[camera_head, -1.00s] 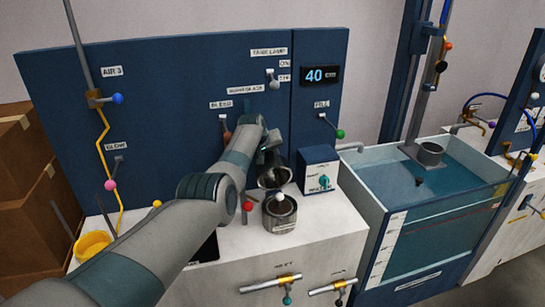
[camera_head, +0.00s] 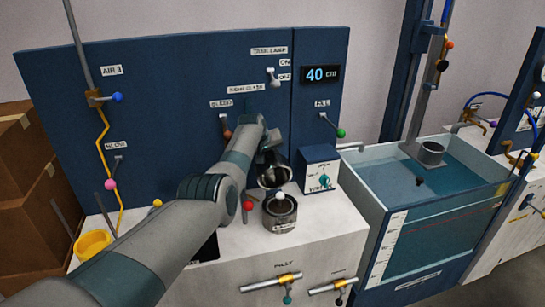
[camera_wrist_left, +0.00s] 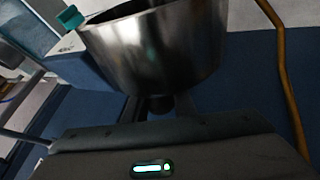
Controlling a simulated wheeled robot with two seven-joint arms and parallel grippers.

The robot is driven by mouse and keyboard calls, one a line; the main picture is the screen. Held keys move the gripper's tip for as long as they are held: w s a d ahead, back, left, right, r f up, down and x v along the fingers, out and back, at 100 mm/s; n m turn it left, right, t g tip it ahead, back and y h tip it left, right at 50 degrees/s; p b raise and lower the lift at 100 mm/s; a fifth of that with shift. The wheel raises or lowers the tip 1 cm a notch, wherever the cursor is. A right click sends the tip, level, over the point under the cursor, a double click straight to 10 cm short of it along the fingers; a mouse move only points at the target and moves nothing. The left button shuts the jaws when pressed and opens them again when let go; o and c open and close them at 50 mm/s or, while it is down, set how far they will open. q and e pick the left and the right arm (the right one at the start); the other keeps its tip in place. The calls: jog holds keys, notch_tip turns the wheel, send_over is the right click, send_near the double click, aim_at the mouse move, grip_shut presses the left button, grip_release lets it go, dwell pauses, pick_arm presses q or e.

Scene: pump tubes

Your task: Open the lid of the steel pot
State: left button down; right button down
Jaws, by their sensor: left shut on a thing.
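A steel pot (camera_head: 281,218) with a label on its front stands upright on the white bench top. A pale round piece (camera_head: 283,196) shows at its top; I cannot tell whether it is a knob or something inside. Just behind and above the pot, my left gripper (camera_head: 268,150) is shut on a bowl-shaped steel piece (camera_head: 272,177), dark inside. In the left wrist view this steel piece (camera_wrist_left: 160,55) has a dark knob (camera_wrist_left: 161,104) underneath, between my fingers (camera_wrist_left: 145,112). I cannot tell whether it is the pot's lid. My right gripper is out of view.
A red knob (camera_head: 248,206) is close on the left. A blue panel (camera_head: 180,100) with levers rises behind. A yellow bowl (camera_head: 93,243) is at the left, a water tank (camera_head: 400,220) at the right.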

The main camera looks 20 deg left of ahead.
pick_arm(q)
jog(key=shift+s+f, duration=0.35)
jog(key=shift+f, duration=0.5)
jog(key=c, duration=1.5)
grip_release()
jog(key=shift+w+a, duration=0.15)
jog(key=shift+a, duration=0.05)
